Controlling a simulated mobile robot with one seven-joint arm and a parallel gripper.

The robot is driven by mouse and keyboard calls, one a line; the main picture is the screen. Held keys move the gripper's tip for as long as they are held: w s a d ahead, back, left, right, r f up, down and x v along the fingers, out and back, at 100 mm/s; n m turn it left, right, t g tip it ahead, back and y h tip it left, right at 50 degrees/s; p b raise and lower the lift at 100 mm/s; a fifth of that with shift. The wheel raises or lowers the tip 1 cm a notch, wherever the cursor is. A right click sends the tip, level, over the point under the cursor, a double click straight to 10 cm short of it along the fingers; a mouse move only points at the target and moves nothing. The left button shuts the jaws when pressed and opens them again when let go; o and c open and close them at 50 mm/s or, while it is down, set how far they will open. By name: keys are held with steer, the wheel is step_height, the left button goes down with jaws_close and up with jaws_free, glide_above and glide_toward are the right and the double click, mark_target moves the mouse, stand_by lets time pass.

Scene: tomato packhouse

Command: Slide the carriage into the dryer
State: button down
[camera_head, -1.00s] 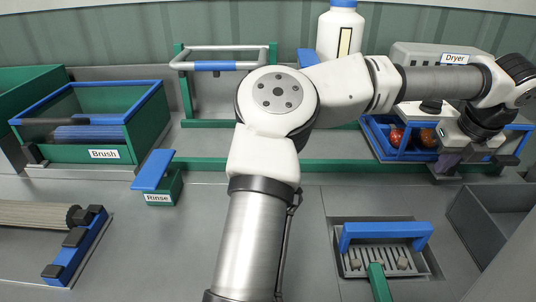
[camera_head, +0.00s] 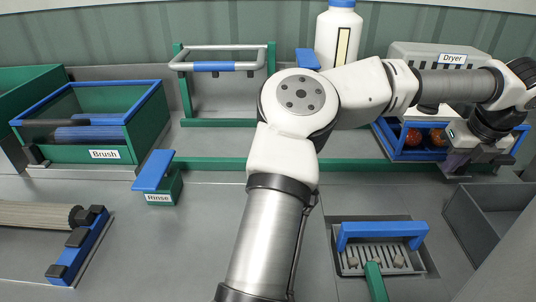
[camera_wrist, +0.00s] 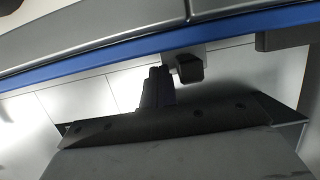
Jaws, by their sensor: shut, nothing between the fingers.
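The blue-framed carriage (camera_head: 396,152) stands at the right of the head view, at the front of the grey dryer (camera_head: 402,54). Red tomatoes (camera_head: 413,138) show inside it. My gripper (camera_head: 456,164) is low at the carriage's front side; my wrist hides part of the carriage. In the wrist view, the shut, empty fingers (camera_wrist: 157,85) point at the blue rail (camera_wrist: 130,62) of the carriage, beside a small block with a black knob (camera_wrist: 189,68). I cannot tell whether they touch the block. How far the carriage is inside the dryer is hidden.
A white bottle (camera_head: 340,38) stands behind my arm. A green bar (camera_head: 220,163) runs along the bench. A grated basin with a blue handle (camera_head: 384,230) and a grey bin (camera_head: 489,205) lie in front. The Brush box (camera_head: 140,110) and Rinse block (camera_head: 163,187) are at left.

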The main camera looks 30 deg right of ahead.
steer(key=shift+w+a+f+b, duration=0.1)
steer(key=shift+w+a+b, duration=0.35)
steer(key=shift+a, duration=0.2)
steer(key=shift+w+a, duration=0.15)
steer(key=shift+a, duration=0.1)
steer(key=s+a+r+p, duration=0.2)
steer(key=s+r+p, duration=0.1)
steer(key=r, duration=0.4)
steer(key=shift+s+a+p, duration=0.35)
steer(key=shift+s, duration=0.25)
